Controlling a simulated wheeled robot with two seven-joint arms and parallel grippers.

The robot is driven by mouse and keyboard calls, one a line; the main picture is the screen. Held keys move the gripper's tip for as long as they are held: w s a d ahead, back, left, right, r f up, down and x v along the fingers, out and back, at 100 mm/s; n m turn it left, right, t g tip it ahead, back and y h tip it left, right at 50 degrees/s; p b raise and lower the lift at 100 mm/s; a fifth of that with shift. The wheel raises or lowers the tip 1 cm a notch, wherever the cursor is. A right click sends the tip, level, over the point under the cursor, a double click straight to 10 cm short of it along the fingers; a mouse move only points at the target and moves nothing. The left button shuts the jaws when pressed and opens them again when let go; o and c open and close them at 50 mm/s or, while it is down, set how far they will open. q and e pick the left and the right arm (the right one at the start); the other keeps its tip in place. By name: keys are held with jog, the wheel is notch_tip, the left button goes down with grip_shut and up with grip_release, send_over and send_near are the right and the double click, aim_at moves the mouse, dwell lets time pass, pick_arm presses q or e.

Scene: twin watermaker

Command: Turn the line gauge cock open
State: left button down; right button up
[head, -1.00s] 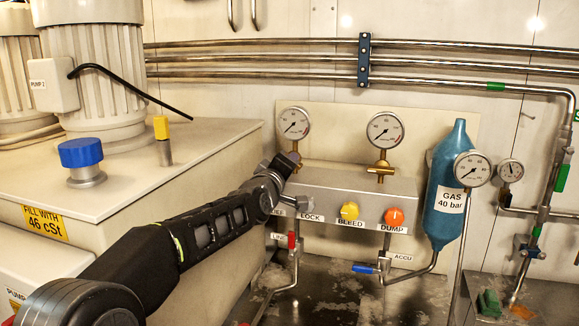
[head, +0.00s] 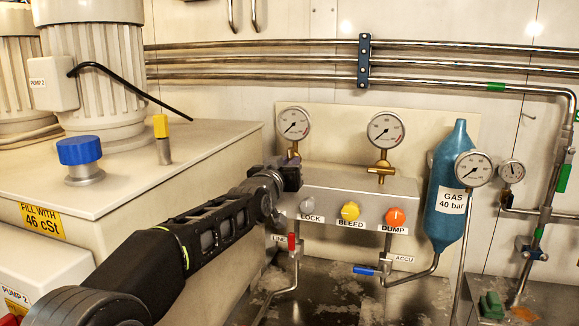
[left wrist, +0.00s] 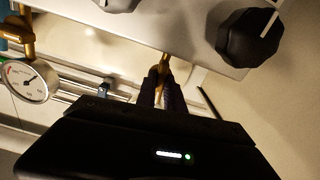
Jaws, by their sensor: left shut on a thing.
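The left gauge (head: 294,123) stands above the left end of the grey valve block (head: 345,185). Its brass cock (head: 293,148) shows only in part, as my left gripper (head: 292,168) covers its lower portion. In the left wrist view, the fingers of my left gripper (left wrist: 160,85) are shut on a narrow brass piece of the cock (left wrist: 165,63). The cock's handle angle is hidden by the fingers. My right gripper is in neither view.
A second gauge (head: 385,129) on a brass cock stands to the right. Yellow BLEED (head: 350,211) and orange DUMP (head: 394,217) knobs sit on the block's front. A red-handled valve (head: 291,242) hangs below. The tank (head: 190,165) stands close on the left.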

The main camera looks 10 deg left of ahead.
pick_arm(q)
jog(key=shift+f+m, duration=0.1)
jog(key=shift+m, duration=0.5)
jog(key=c, duration=1.4)
grip_release()
jog(key=shift+c, duration=0.2)
jog(key=shift+s, duration=0.1)
jog(key=s, duration=0.7)
jog(key=shift+s+a, duration=0.25)
jog(key=shift+s, duration=0.05)
